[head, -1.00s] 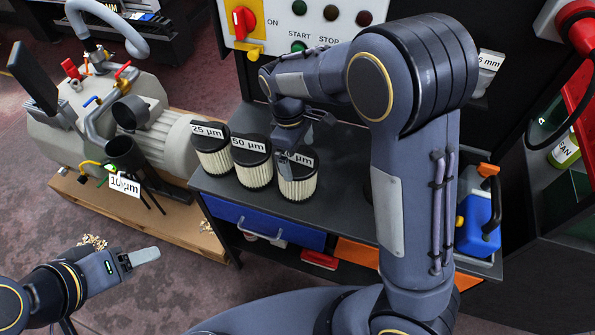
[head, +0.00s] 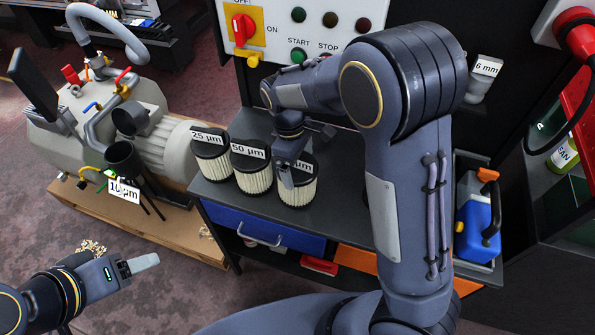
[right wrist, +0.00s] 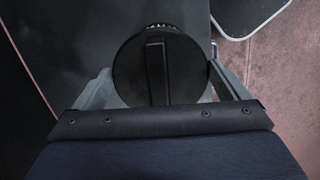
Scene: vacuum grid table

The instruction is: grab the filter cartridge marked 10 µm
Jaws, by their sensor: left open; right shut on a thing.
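Three pleated filter cartridges with black lids stand in a row on the dark bench top (head: 345,180). The left one (head: 212,168) reads 25 µm and the middle one (head: 254,178) reads 50 µm. On the right cartridge (head: 301,192) only "µm" shows; its number is hidden behind my right gripper (head: 287,178). That gripper is shut on this cartridge, with a finger on either side of its round black lid (right wrist: 186,72) in the right wrist view. A white 10 µm label (head: 124,190) shows at the pump. My left gripper (head: 148,262) is open and empty over the floor.
A grey vacuum pump (head: 150,135) stands on a wooden pallet (head: 178,235) at left. A switch panel (head: 300,30) rises behind the cartridges. A blue canister (head: 475,222) stands at right. My right arm hides part of the bench.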

